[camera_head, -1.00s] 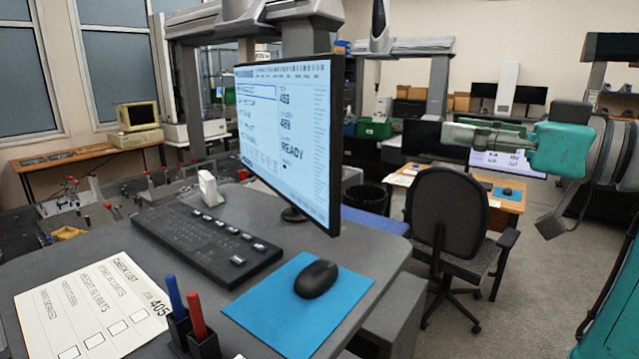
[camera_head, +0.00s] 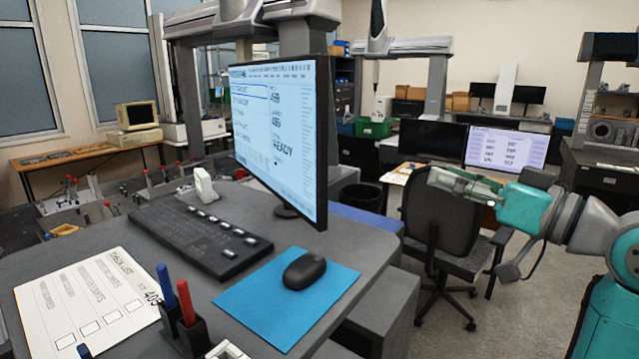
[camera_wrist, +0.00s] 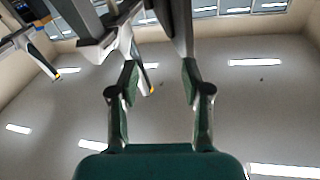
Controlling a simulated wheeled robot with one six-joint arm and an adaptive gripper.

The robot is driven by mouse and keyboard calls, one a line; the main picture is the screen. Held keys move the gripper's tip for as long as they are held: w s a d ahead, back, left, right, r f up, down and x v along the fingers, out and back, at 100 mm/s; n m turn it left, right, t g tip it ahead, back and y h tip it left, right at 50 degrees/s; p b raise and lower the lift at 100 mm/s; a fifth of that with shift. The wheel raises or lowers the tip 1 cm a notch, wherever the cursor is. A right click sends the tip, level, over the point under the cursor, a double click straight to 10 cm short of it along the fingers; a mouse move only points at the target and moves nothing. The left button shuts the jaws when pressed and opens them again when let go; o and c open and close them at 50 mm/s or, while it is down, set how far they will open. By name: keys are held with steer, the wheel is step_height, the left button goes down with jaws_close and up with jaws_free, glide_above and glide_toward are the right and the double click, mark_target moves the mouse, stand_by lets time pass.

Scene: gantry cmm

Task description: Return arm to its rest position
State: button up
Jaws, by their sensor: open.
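My gripper (camera_head: 449,181) is at the right in the head view, at the end of my teal and grey arm, and points left. It is in the air in front of the black office chair (camera_head: 440,215) as seen from the head camera. In the wrist view my gripper (camera_wrist: 158,85) shows two fingers apart with nothing between them. Beyond them are the ceiling with its lights (camera_wrist: 255,62) and parts of a gantry machine (camera_wrist: 100,35).
A grey desk (camera_head: 330,262) holds a monitor (camera_head: 280,140), a keyboard (camera_head: 190,235), a mouse (camera_head: 304,270) on a blue mat (camera_head: 245,298), a pen holder (camera_head: 185,335) and a checklist (camera_head: 85,300). Open floor (camera_head: 450,330) lies right of the desk.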

step_height(320, 180, down, 12)
steer(key=w+m+t+h, duration=0.2)
steer(key=m+h, duration=0.1)
steer(key=m, duration=0.1)
steer(key=s+f+m+t+h, duration=0.1)
steer(key=s+f+m+h, duration=0.3)
steer(key=f, duration=0.9)
steer(key=s+f+m+h, duration=0.25)
steer(key=s+f, duration=0.35)
steer(key=f, duration=0.8)
steer(key=s+f+g+h, duration=0.1)
steer(key=s+f+h, duration=0.1)
steer(key=s+f, duration=0.45)
steer(key=s+f+h, duration=0.2)
steer(key=s+f, duration=0.1)
steer(key=s, duration=0.7)
steer(key=s+n+g, duration=0.1)
steer(key=s+n, duration=0.3)
steer(key=s, duration=1.6)
steer(key=shift+a+r+y, duration=0.35)
steer(key=shift+a+r, duration=0.1)
